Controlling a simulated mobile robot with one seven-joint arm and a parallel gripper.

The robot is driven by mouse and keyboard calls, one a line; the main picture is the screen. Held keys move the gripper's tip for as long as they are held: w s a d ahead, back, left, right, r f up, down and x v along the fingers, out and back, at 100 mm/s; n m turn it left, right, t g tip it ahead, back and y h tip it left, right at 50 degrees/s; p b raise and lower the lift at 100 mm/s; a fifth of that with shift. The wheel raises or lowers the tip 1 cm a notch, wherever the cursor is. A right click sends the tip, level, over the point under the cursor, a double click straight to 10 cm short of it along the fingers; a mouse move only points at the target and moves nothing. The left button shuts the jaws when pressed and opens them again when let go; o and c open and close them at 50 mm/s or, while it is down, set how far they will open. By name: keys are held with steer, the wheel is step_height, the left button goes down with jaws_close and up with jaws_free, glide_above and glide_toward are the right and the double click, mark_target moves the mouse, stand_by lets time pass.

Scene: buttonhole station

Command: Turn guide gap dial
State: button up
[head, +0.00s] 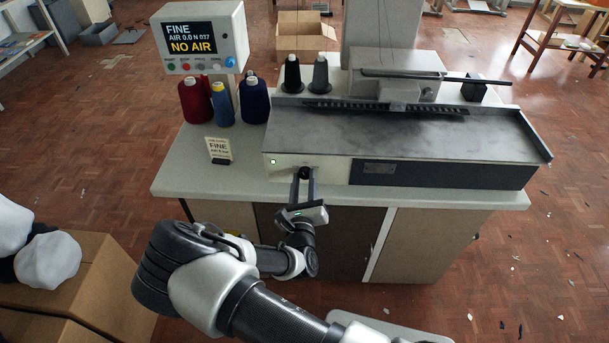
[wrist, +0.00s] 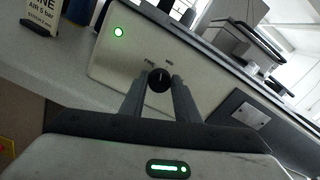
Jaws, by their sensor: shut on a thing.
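The guide gap dial is a small black round knob (head: 304,173) on the pale front panel of the machine (head: 285,167). In the wrist view the dial (wrist: 160,80) shows a short white mark on its face. My gripper (head: 304,180) reaches up to the panel from the front, with its two fingers on either side of the dial. In the wrist view my gripper (wrist: 160,86) is shut on the dial, and the fingers cover its sides. A small lit green-white lamp (wrist: 119,32) is on the panel to the upper left of the dial.
A display box (head: 204,40) reads "FINE", "AIR 0.0 N 037" and "NO AIR". A small card (head: 219,149) reading "FINE" stands left of the machine. Red and blue thread cones (head: 254,102) stand behind it. Cardboard boxes (head: 85,280) are at lower left.

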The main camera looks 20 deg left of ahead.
steer(key=n+p, duration=0.1)
steer(key=n, duration=0.3)
steer(key=shift+n+p, duration=0.3)
steer(key=shift+p, duration=0.05)
steer(key=shift+a+f+n+p, duration=0.15)
steer(key=shift+n+p, duration=0.2)
steer(key=shift+n, duration=1.15)
steer(key=o, duration=1)
steer(key=shift+o, duration=0.2)
steer(key=shift+s, duration=0.1)
steer(key=v, duration=1.7)
steer(key=shift+s, duration=0.15)
